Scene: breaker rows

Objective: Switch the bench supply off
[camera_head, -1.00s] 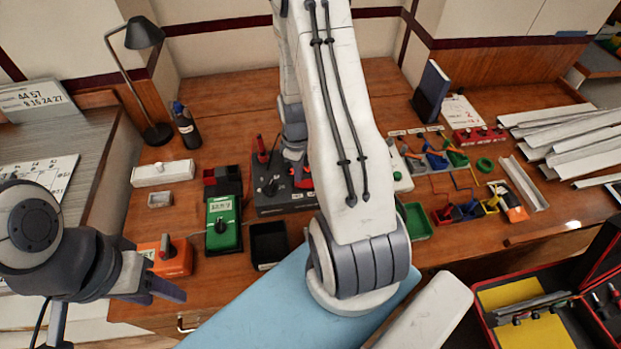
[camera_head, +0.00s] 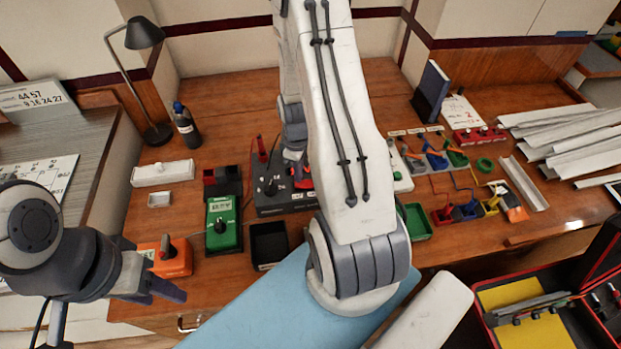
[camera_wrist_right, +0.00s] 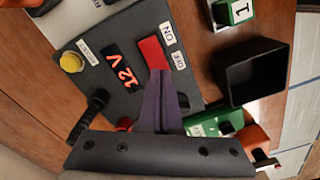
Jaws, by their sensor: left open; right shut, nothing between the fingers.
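The bench supply (camera_head: 268,205) is a dark grey box on the wooden bench, partly hidden by my right arm in the head view. In the right wrist view, its face (camera_wrist_right: 105,38) has a red switch (camera_wrist_right: 152,52) beside ON and OFF labels and a red lit 12 V display (camera_wrist_right: 122,65). My right gripper (camera_wrist_right: 157,75) is shut and empty, with its fingertips at the OFF end of the switch. I cannot tell whether they touch it. My left gripper (camera_head: 165,292) is open and empty near the bench's front left edge.
A green meter box (camera_head: 223,222), an orange box (camera_head: 172,260) and a black open bin (camera_head: 268,243) stand left and front of the supply. A yellow knob (camera_wrist_right: 72,62) is on its face. A desk lamp (camera_head: 145,35) and a bottle (camera_head: 186,127) stand behind left.

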